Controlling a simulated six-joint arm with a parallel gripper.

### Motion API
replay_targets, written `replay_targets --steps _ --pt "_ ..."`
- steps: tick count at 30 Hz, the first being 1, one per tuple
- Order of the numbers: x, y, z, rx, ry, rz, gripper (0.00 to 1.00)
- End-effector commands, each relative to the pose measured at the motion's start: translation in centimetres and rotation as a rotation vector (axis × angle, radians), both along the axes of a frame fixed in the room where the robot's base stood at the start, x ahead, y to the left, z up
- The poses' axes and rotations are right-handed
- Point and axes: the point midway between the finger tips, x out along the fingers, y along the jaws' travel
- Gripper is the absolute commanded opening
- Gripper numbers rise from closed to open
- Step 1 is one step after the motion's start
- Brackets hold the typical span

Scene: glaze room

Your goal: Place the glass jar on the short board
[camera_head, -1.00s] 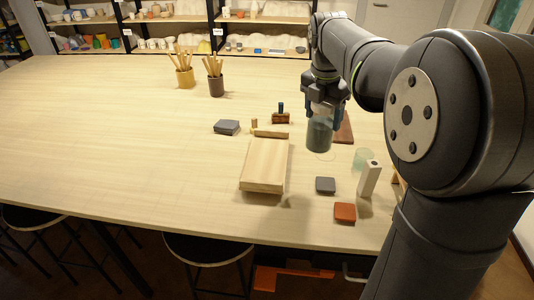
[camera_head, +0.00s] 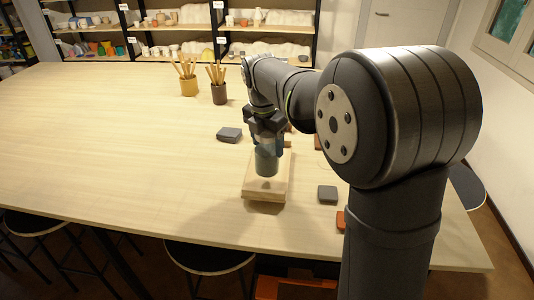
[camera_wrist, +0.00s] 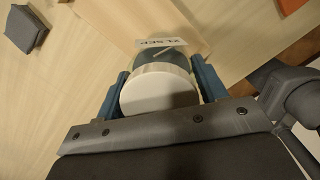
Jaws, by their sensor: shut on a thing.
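My gripper (camera_head: 266,143) is shut on the glass jar (camera_head: 267,162), one finger on each side. The jar is upright, with dark blue-grey contents. In the wrist view the jar shows its round white lid (camera_wrist: 158,92) and a label reading "21 SEP" between my blue fingers.
A grey block (camera_head: 229,134) lies left of the board and another grey block (camera_head: 327,194) right of it. An orange-red block (camera_head: 341,220) is partly hidden by my arm. Two tool pots, yellow (camera_head: 188,87) and brown (camera_head: 219,94), stand farther back. The table's left side is clear.

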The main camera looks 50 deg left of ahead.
Motion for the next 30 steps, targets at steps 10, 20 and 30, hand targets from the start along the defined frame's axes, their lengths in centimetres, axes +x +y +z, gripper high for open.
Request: replay_targets --steps 10,20,30 --pt "0.0 0.1 -3.5 0.001 -0.001 0.000 0.00" --pt "0.0 0.1 -4.0 0.002 -0.001 0.000 0.00" --pt "0.0 0.1 -4.3 0.001 -0.001 0.000 0.87"
